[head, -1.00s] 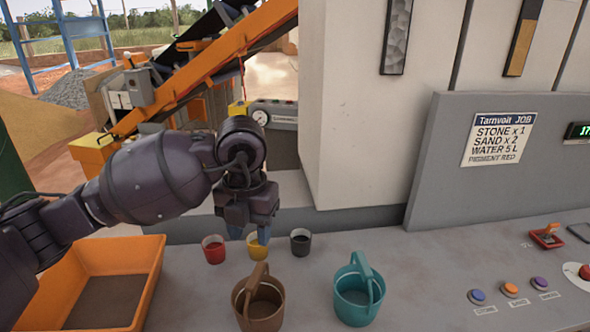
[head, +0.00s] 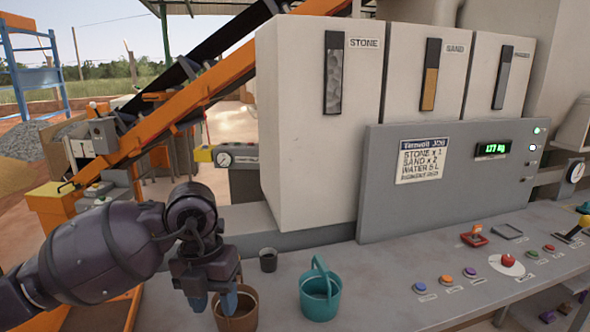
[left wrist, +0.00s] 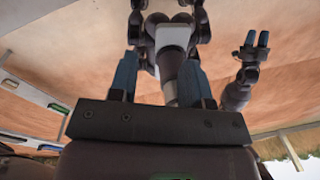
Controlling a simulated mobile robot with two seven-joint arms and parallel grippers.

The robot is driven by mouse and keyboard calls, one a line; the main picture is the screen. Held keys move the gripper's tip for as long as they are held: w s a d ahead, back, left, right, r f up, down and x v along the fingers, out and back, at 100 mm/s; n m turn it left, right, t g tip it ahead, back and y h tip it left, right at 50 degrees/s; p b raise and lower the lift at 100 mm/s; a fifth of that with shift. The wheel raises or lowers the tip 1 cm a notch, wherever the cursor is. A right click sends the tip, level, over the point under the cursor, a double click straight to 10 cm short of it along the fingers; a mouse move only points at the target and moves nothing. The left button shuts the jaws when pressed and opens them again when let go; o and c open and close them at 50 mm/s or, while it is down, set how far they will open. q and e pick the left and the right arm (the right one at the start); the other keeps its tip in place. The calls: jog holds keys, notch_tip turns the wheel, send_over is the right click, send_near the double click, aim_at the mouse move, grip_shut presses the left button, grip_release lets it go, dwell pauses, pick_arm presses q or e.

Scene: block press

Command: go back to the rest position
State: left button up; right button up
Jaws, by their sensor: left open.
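My left gripper (head: 213,302) hangs with its two blue fingertips pointing down and apart, empty. In the head view it overlaps the brown bucket (head: 240,318); I cannot tell how far apart they are in depth. The left wrist view shows its two blue fingers (left wrist: 158,82) with nothing between them. Behind them are parts of my own body. What looks like my right gripper (left wrist: 256,40) shows small at the upper right of that view, too small to judge its opening.
A teal bucket (head: 320,296) and a dark cup (head: 268,261) stand on the grey bench. An orange tray (head: 100,316) lies lower left, mostly behind my arm. Coloured buttons and a red knob (head: 508,260) sit at the right. The grey job panel (head: 465,200) rises behind.

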pick_arm(q)
jog(key=s+d+f+n+g+h, duration=0.1)
jog(key=s+d+g+h, duration=0.1)
jog(key=s+d+h, duration=0.45)
jog(key=s+d+f+g+h, duration=0.15)
jog(key=d+h, duration=0.25)
jog(key=h, duration=0.5)
jog(key=w+a+f+n+t+y, duration=0.35)
jog(key=a+n+t, duration=0.35)
jog(key=n+t, duration=0.5)
jog(key=w+a+f+n+t+y, duration=0.2)
jog(key=a+f+n+t, duration=0.35)
jog(key=n+t, duration=0.65)
jog(key=s+a+f+n+g+y, duration=0.4)
jog(key=s+a+f+n+y, duration=0.1)
jog(key=f, duration=0.5)
jog(key=s+a+f+n+g+y, duration=0.4)
jog(key=s+a+f+n+y, duration=0.2)
jog(key=f, duration=0.4)
jog(key=s+a, duration=0.1)
jog(key=s, duration=0.1)
jog(key=shift+s+a+f+n, duration=0.25)
jog(key=shift+s+n, duration=0.1)
jog(key=shift+n, duration=0.05)
